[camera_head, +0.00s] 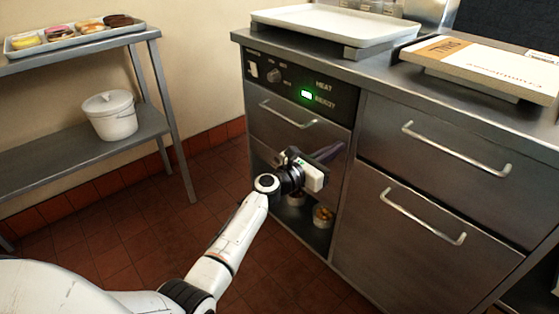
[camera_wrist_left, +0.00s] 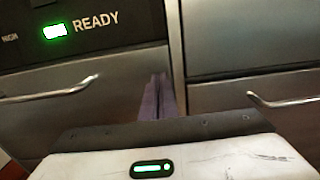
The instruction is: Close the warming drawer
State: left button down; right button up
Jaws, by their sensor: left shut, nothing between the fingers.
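The warming drawer (camera_head: 275,125) is the steel front with a bar handle, under the black control panel with a lit green READY light. Its front looks flush or nearly flush with the cabinet; a small gap cannot be ruled out. The drawer front also shows in the left wrist view (camera_wrist_left: 100,112), with its handle (camera_wrist_left: 45,92) at left. My left gripper (camera_head: 330,151) is shut and empty at the lower right of the drawer front. Its fingertips (camera_wrist_left: 158,98) point at the front near its right edge; whether they touch is unclear. My right gripper is not in view.
Below the drawer is an open bay with food cups (camera_head: 323,215). Two handled steel drawers (camera_head: 445,145) stand to the right. A white tray (camera_head: 335,25) and a flat box (camera_head: 490,65) lie on the counter. A shelf rack (camera_head: 80,155) stands at left; floor between is clear.

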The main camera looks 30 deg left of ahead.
pick_arm(q)
jog(key=a+p+v, duration=0.1)
jog(key=p+v, duration=0.2)
jog(key=v, duration=1.1)
jog(key=s+d+f+m+g+p, duration=0.3)
jog(key=s+d+m, duration=0.1)
jog(key=s+m, duration=0.6)
jog(key=s+d+f+m+g+y+p, duration=0.1)
jog(key=s+d+f+m+g+p, duration=0.2)
jog(key=s+m, duration=0.7)
jog(key=s+d+f+m+g+y+p, duration=0.1)
jog(key=s+d+m+p, duration=0.4)
jog(key=s+m, duration=0.5)
notch_tip(320, 180, down, 3)
jog(key=d+m+g, duration=0.1)
jog(key=m, duration=0.4)
jog(key=shift+d+r+g, duration=0.2)
jog(key=shift+d+g, duration=0.1)
jog(key=shift+g, duration=0.1)
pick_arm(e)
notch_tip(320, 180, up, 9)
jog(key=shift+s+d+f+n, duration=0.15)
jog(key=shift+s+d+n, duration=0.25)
